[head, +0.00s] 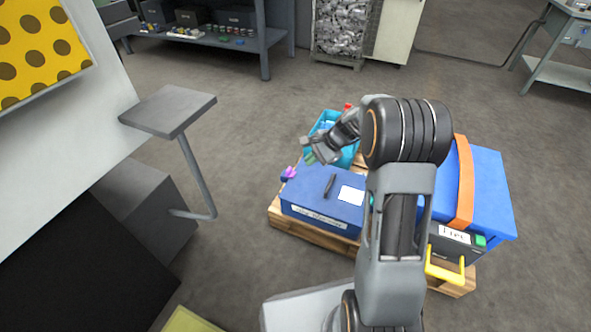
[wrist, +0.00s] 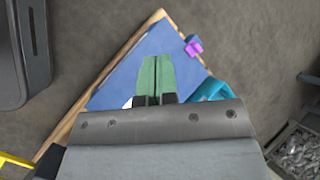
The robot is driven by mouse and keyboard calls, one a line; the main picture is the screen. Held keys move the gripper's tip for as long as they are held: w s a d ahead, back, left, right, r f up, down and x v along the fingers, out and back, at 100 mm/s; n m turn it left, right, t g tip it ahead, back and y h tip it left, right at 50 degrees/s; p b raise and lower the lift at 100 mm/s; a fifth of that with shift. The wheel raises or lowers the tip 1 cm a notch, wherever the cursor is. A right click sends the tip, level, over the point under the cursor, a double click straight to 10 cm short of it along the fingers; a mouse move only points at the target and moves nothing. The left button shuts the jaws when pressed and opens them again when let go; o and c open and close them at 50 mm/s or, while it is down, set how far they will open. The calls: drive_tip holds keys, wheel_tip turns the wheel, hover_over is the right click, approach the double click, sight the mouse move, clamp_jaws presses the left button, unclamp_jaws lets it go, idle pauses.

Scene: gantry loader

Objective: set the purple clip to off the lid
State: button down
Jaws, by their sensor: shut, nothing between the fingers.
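The purple clip (head: 289,172) is at the far left corner of the blue box's lid (head: 312,190). In the wrist view the purple clip (wrist: 193,45) sits at the edge of the blue lid (wrist: 125,72), with a brighter pink-purple part and a darker blue-purple part. My gripper (head: 309,158) is above the far side of the box, right of the clip in the head view. In the wrist view its green fingertips (wrist: 157,60) are together and empty, pointing over the lid, apart from the clip.
The box stands on a wooden pallet (head: 273,213). A dark pen-like object (head: 329,186) and a white card (head: 351,195) lie on the lid. A teal bin (head: 348,158) is behind, and a larger blue case with an orange strap (head: 463,185) is at right.

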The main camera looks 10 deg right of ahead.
sight(290, 171)
drive_tip(key=w+d+f+m+t+y, duration=0.1)
drive_tip(key=w+d+f+m, duration=0.2)
drive_tip(key=f, duration=0.3)
drive_tip(key=w+d+f+m+t+y, duration=0.1)
drive_tip(key=w+d+f+m+t, duration=0.1)
drive_tip(key=w+d+f+m, duration=0.1)
drive_tip(key=w+d+f+m+t+y+p, duration=0.1)
drive_tip(key=w+d+f+m+t, duration=0.1)
drive_tip(key=f+m, duration=0.4)
drive_tip(key=shift+w+d+f, duration=0.2)
drive_tip(key=shift+w+f, duration=0.2)
drive_tip(key=shift+f, duration=0.3)
drive_tip(key=shift+w+d+f, duration=0.15)
drive_tip(key=shift+w+f, duration=0.25)
drive_tip(key=shift+f, duration=0.25)
drive_tip(key=shift+w+d+f, duration=0.2)
drive_tip(key=shift+w+f, duration=0.2)
drive_tip(key=shift+f, duration=0.3)
drive_tip(key=shift+a, duration=0.1)
drive_tip(key=b+x, duration=0.4)
drive_tip(key=x, duration=0.5)
drive_tip(key=shift+w+a+f, duration=0.15)
drive_tip(key=shift+a+f, duration=0.05)
drive_tip(key=shift+f, duration=0.1)
drive_tip(key=shift+w+a+b, duration=0.65)
drive_tip(key=shift+w+a, duration=0.25)
drive_tip(key=shift+a, duration=0.3)
drive_tip(key=shift+w+a+r, duration=0.15)
drive_tip(key=shift+w+a, duration=0.25)
drive_tip(key=shift+a, duration=0.15)
